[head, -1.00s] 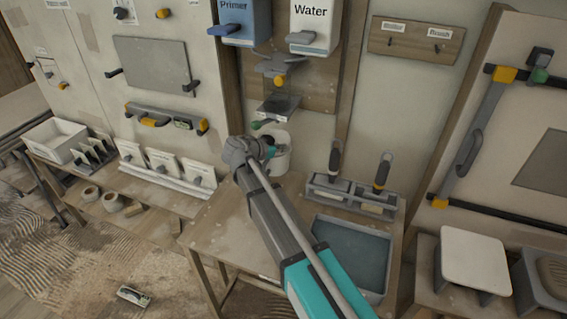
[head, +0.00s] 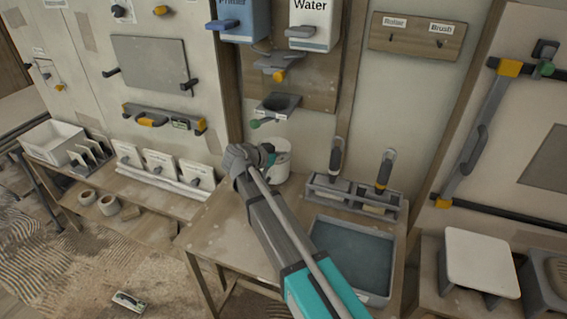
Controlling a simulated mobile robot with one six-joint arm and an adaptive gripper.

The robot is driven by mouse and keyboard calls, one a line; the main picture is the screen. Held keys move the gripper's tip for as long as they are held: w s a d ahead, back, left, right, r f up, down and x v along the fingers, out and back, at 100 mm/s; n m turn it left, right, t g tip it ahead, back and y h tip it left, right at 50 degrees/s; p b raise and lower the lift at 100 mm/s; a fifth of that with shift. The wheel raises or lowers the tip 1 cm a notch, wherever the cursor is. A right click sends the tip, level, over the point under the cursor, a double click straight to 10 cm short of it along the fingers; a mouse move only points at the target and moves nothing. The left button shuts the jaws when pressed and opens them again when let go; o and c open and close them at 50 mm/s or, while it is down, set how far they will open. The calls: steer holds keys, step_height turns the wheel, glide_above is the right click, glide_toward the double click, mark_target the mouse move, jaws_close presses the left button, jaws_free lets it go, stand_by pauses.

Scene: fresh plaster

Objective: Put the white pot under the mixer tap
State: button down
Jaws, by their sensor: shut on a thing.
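The white pot (head: 281,168) is near the back of the wooden bench, partly hidden behind my gripper. My gripper (head: 268,157) is shut on the pot's near left side; its fingertips are mostly hidden by the wrist. The mixer is a grey cup-shaped hopper (head: 278,103) on a wall board, below the Primer and Water dispensers. Its tap (head: 262,122) has a green handle and sits just under the hopper. The pot appears below the tap in the picture, with a gap between. I cannot tell whether the pot touches the bench or is directly under the tap.
A yellow-tipped grey lever (head: 278,68) is above the hopper. A grey rack with brushes (head: 352,193) and a blue-grey tray (head: 352,258) fill the bench's right side. The bench's left front (head: 215,225) is clear. A wooden post stands on each side of the board.

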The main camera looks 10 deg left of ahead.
steer(key=shift+w+f+b, duration=0.25)
steer(key=shift+f+b, duration=0.15)
steer(key=shift+f, duration=0.4)
steer(key=c, duration=0.8)
jaws_free()
steer(key=shift+r, duration=0.1)
steer(key=shift+s+a+r, duration=0.1)
steer(key=shift+s, duration=0.15)
steer(key=p+v, duration=0.4)
steer(key=v, duration=0.7)
steer(key=shift+s+a+p, duration=0.15)
steer(key=shift+p, duration=0.15)
steer(key=shift+r, duration=0.15)
